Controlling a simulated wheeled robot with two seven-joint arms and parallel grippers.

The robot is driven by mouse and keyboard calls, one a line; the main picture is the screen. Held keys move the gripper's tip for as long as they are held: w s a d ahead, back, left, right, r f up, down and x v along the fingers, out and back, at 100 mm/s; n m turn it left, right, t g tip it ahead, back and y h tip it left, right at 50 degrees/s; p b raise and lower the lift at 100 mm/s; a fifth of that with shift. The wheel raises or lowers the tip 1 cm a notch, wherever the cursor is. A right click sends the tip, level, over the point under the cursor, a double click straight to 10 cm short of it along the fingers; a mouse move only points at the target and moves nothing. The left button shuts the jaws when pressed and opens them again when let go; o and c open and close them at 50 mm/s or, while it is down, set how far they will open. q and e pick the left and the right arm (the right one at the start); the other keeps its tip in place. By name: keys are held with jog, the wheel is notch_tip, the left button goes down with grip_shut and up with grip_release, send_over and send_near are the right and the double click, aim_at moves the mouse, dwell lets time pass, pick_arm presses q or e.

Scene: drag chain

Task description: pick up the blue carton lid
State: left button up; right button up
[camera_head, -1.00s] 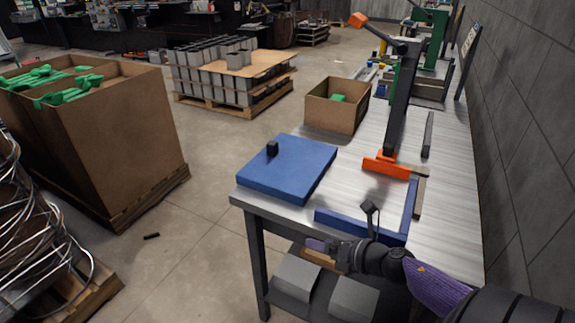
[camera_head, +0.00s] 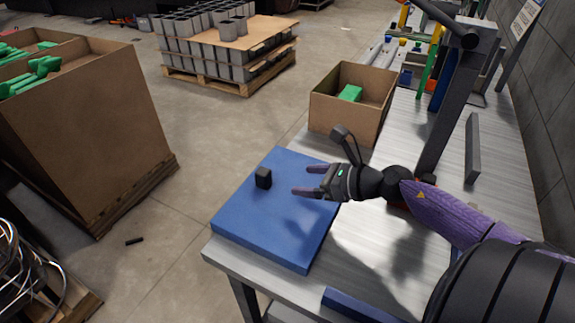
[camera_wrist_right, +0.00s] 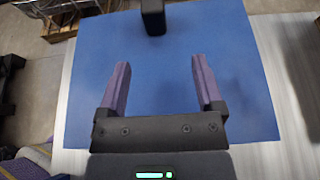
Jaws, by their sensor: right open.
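The blue carton lid (camera_head: 272,222) is a flat blue slab with a black block-shaped knob (camera_head: 263,177) on top. It lies on the near left end of the metal table. My right gripper (camera_head: 299,191) is over the lid's right part, open, with its purple fingers pointing left toward the knob. In the right wrist view the fingers of the gripper (camera_wrist_right: 160,82) are spread, with nothing between them but the blue lid (camera_wrist_right: 185,45) below. The knob (camera_wrist_right: 153,16) is ahead of the fingertips, apart from them. My left gripper is not in view.
A cardboard box (camera_head: 340,121) with a green part inside stands behind the lid on the table. A dark upright post (camera_head: 458,95) stands at the right. A blue rail (camera_head: 352,306) lies at the near edge. A large carton (camera_head: 85,120) is on the floor left.

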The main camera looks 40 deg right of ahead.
aim_at(269, 181)
jog(key=b+x, duration=0.1)
jog(key=x, duration=0.3)
jog(key=shift+a+f, duration=0.15)
jog(key=shift+a, duration=0.1)
jog(key=b+x, duration=0.1)
jog(key=x, duration=0.3)
jog(key=shift+w+a+f+b, duration=0.15)
jog(key=shift+f+b, duration=0.05)
jog(key=shift+b, duration=0.2)
jog(key=shift+w+a, duration=0.1)
jog(key=shift+w, duration=0.15)
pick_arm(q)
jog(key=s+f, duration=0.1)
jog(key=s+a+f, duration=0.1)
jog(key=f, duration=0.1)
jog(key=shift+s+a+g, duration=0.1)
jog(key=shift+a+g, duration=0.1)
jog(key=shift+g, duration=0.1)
pick_arm(e)
jog(key=c, duration=0.4)
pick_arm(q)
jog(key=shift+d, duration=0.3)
pick_arm(e)
grip_shut()
